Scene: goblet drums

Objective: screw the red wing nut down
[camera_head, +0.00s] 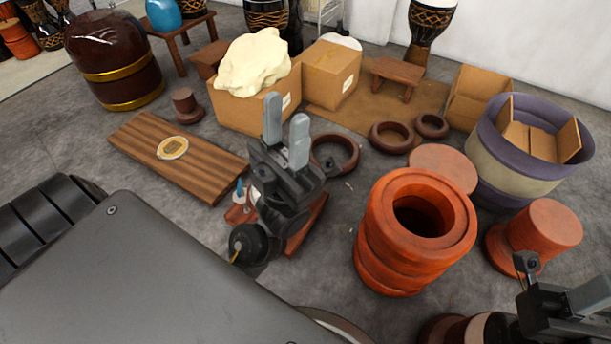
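I cannot make out a red wing nut in the head view. A reddish wooden board (308,226) lies on the floor, largely hidden behind my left gripper (286,118). A small blue upright piece (240,188) with a pale disc below it shows at the board's left end. My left gripper is raised in front of the board, fingers pointing up in the picture, with a gap between them and nothing held. My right gripper (585,297) is at the lower right edge, partly cut off; its finger gap is not clear.
A striped wooden plank (178,155) lies left of my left gripper. A large orange-red hollow drum shell (385,250) stands to the right. Dark rings (391,136), cardboard boxes (330,75) and a purple-rimmed tub (520,165) stand behind.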

